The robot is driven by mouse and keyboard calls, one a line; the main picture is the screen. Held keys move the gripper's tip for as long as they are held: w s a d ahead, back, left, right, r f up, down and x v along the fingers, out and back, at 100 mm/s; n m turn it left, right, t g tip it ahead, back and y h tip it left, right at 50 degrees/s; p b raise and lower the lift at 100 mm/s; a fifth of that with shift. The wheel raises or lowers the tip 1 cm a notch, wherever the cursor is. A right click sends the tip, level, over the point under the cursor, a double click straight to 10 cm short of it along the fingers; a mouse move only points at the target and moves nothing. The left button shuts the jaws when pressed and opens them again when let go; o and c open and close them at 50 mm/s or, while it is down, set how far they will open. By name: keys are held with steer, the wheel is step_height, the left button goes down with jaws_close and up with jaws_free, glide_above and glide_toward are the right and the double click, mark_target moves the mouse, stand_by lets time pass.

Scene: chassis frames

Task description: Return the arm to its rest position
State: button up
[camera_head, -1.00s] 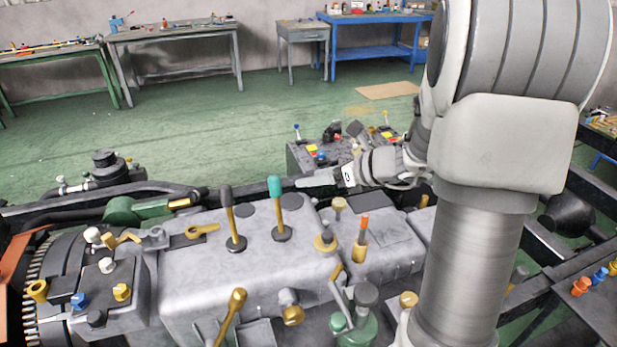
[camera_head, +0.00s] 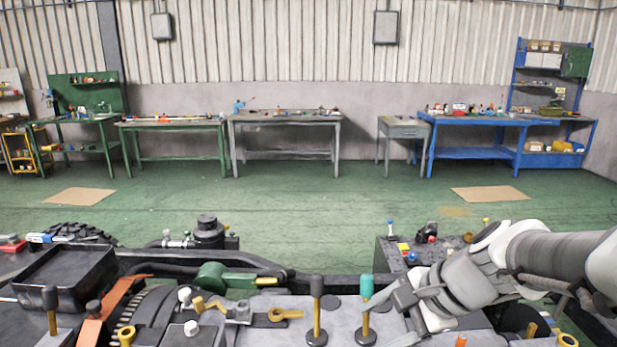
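My gripper (camera_head: 391,314) is at the lower right of the head view, at the end of my pale grey arm (camera_head: 560,255), which reaches in from the right edge. Its two fingers look spread apart, and nothing shows between them. The gripper appears in front of the grey engine block, near the teal-topped lever (camera_head: 367,289). I cannot tell the exact gap between the gripper and the lever.
A black-topped lever (camera_head: 317,289) stands left of the teal one. A black tray (camera_head: 66,262) is at the lower left. A dark box with small knobs (camera_head: 385,250) sits behind my gripper. Workbenches line the far wall; the green floor (camera_head: 290,205) before them is open.

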steer(key=s+d+r+n+h, duration=0.1)
steer(key=s+d+n+h, duration=0.1)
steer(key=s+n, duration=0.3)
steer(key=s+d+r+n+t+h, duration=0.1)
steer(key=s+r+n+h, duration=0.1)
steer(key=s+n, duration=0.3)
steer(key=n+h, duration=0.1)
steer(key=n, duration=0.3)
steer(key=shift+s+d+r+n+h, duration=0.2)
steer(key=shift+d+n+h, duration=0.15)
steer(key=shift+n+h, duration=0.05)
steer(key=shift+d, duration=0.1)
